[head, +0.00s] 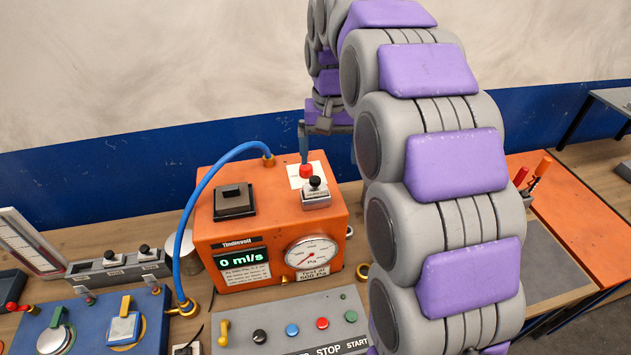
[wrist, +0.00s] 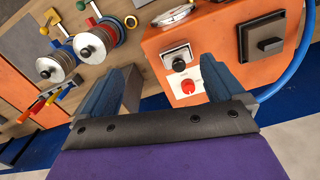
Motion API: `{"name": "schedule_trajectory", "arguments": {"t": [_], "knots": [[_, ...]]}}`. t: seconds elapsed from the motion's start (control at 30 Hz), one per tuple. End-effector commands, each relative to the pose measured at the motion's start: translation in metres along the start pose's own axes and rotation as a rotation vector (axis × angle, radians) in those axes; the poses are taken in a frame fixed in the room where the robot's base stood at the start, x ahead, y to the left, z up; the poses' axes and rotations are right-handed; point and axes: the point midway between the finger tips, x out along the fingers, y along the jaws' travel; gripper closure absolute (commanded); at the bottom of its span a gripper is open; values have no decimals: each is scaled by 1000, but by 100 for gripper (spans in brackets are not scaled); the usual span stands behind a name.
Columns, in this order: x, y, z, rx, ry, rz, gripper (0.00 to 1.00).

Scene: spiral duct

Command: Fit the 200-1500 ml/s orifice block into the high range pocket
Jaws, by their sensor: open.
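A metal block with a black knob (head: 316,192) sits on top of the orange instrument, beside a red knob (head: 306,171) on a white label. Both also show in the wrist view, the block (wrist: 178,58) and the red knob (wrist: 187,86). Two similar black-knobbed blocks (head: 114,258) (head: 145,251) stand in a grey rack (head: 88,269) at the left. Their range markings are too small to read, so I cannot tell which is 200-1500 ml/s. My gripper (wrist: 172,70) is open and empty above the back of the instrument, its fingers apart. The high range pocket cannot be identified.
The orange instrument (head: 215,239) reads 0 ml/s and carries a gauge (head: 311,254), a black square fitting (head: 234,200) and a blue hose (head: 190,215). A grey button panel (head: 285,322) lies in front. A blue panel (head: 85,325) stands left.

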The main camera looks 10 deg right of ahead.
Motion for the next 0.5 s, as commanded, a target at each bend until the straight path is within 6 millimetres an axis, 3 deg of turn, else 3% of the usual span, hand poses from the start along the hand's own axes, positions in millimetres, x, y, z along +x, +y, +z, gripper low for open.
{"name": "schedule_trajectory", "arguments": {"t": [0.03, 0.2, 0.33, 0.5], "knots": [[-12, -6, -15, 8, 8, 0, 4], [-26, -22, -43, 33, 22, 4, 4], [-31, -31, -54, 43, 31, 6, 4], [-25, -25, -58, 48, 29, 3, 4]]}}
